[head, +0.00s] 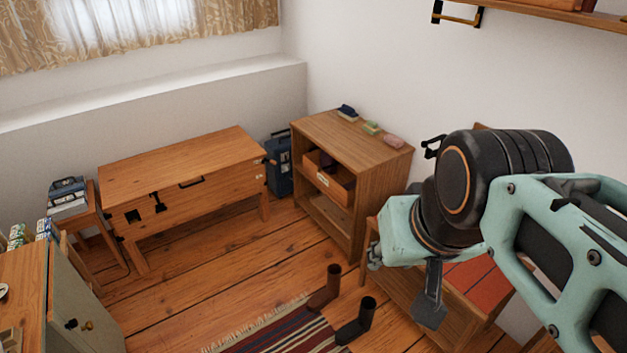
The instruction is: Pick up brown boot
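The brown boot (326,289) stands upright on the wooden floor, by the edge of the striped rug, at lower centre in the head view. A darker, nearly black boot (358,322) stands just in front of it and to its right. The two are close together. My arm reaches in from the right, and my gripper (430,305) hangs at its end, to the right of both boots in the picture and apart from them. Only a grey finger-like part shows clearly. Whether it is open or shut is unclear, and no held object shows.
A striped rug (285,335) lies at the bottom. A wooden shelf unit (349,143) with an open drawer stands behind the boots. A low bench with a red top (481,283) is partly behind my arm. A wooden chest (190,175) stands left; floor between is clear.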

